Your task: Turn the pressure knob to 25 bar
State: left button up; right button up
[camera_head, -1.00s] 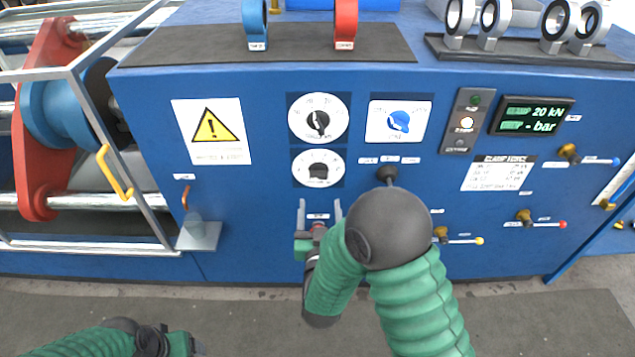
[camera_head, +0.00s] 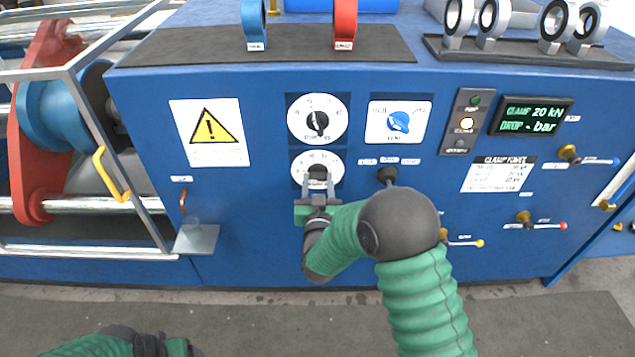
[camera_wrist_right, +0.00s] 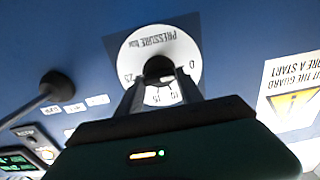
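The pressure knob is a black knob (camera_head: 318,172) on a round white dial (camera_head: 334,163), the lower of two dials on the blue panel. In the right wrist view the dial (camera_wrist_right: 186,48) appears upside down, reads "PRESSURE bar" and has a number scale; the knob (camera_wrist_right: 158,66) is at its middle. My right gripper (camera_head: 319,176) is at this knob, its fingertips on either side of it. It looks open; whether the fingers touch the knob cannot be told. The knob's pointer is partly hidden. My left gripper (camera_head: 185,348) shows only partly at the bottom left.
Above is a similar dial with a black knob (camera_head: 317,122). A blue knob (camera_head: 399,122) sits to its right. A black lever (camera_head: 387,176) sticks out close to the right of my gripper. The display (camera_head: 530,115) reads clamp 20 kN and drop - bar. A warning sign (camera_head: 209,133) is at left.

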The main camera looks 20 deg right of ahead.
jog(key=c, duration=0.7)
jog(key=shift+o, duration=0.2)
